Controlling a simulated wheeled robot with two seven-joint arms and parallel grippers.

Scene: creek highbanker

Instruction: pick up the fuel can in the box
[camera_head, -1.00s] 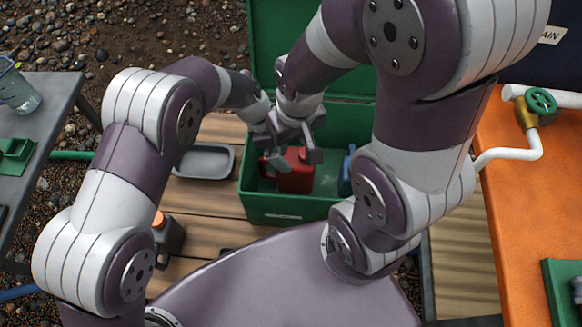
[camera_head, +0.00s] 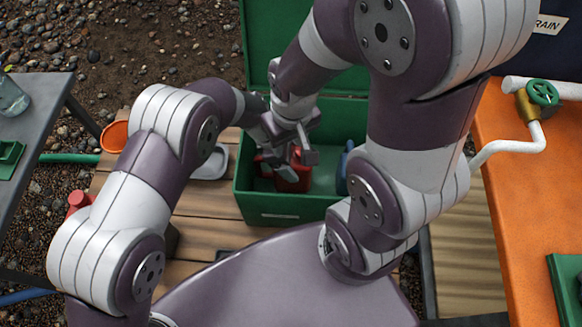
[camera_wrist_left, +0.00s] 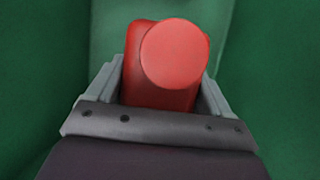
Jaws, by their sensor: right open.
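The red fuel can (camera_head: 292,183) stands inside the green box (camera_head: 285,207), partly hidden by my grippers. In the left wrist view the red can (camera_wrist_left: 150,92) lies between the two fingers, with a round lighter-red cap facing the camera. My left gripper (camera_wrist_left: 160,90) has one finger along each side of the can; I cannot tell whether both press on it. In the head view my left gripper (camera_head: 274,152) reaches down into the box. My right gripper (camera_head: 302,150) is open, just right of the left one and overlapping it in the picture, above the can.
A blue item (camera_head: 343,175) stands in the box right of the can. The box lid (camera_head: 258,40) is raised at the back. A grey tray (camera_head: 211,165) and an orange bowl (camera_head: 115,135) are left of the box. An orange table (camera_head: 510,200) is at right.

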